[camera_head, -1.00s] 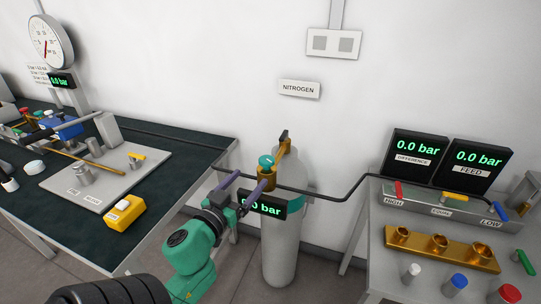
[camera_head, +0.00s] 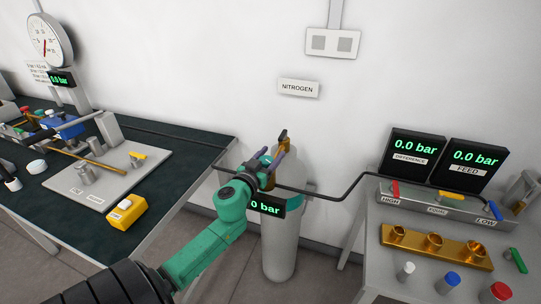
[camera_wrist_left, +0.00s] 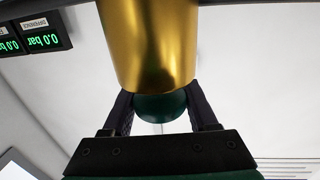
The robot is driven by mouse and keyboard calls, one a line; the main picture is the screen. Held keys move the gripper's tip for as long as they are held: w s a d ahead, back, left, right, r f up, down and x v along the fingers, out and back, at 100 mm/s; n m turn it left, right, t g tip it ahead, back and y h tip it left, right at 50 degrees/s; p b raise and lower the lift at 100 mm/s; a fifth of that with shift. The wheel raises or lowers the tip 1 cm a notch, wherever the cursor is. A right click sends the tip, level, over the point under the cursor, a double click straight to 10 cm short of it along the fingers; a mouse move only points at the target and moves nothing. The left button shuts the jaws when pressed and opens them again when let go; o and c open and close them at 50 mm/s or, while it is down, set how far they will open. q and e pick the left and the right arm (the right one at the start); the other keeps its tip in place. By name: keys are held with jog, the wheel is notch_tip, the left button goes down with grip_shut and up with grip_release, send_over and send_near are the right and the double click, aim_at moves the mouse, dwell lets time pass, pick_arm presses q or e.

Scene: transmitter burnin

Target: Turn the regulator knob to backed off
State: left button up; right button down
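The teal regulator knob (camera_wrist_left: 160,106) shows in the left wrist view below the gold regulator body (camera_wrist_left: 150,45). In the head view the knob is mostly hidden by my left gripper (camera_head: 273,158) at the top of the grey nitrogen cylinder (camera_head: 281,245). The two dark fingers of my left gripper (camera_wrist_left: 160,112) stand on either side of the knob, and both seem to touch its sides. The knob's angle cannot be read. The regulator display (camera_head: 266,206) shows 0.0 bar, partly covered by my arm. My right gripper is not in view.
A dark bench (camera_head: 55,215) with a metal plate and a yellow box (camera_head: 126,211) stands left. A black hose (camera_head: 335,194) runs right to a grey table (camera_head: 380,265) with valves and two 0.0 bar displays. The wall behind is close to the cylinder.

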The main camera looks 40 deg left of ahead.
pick_arm(q)
jog(key=c, duration=0.5)
jog(key=shift+c, duration=0.2)
jog(key=shift+y, duration=0.3)
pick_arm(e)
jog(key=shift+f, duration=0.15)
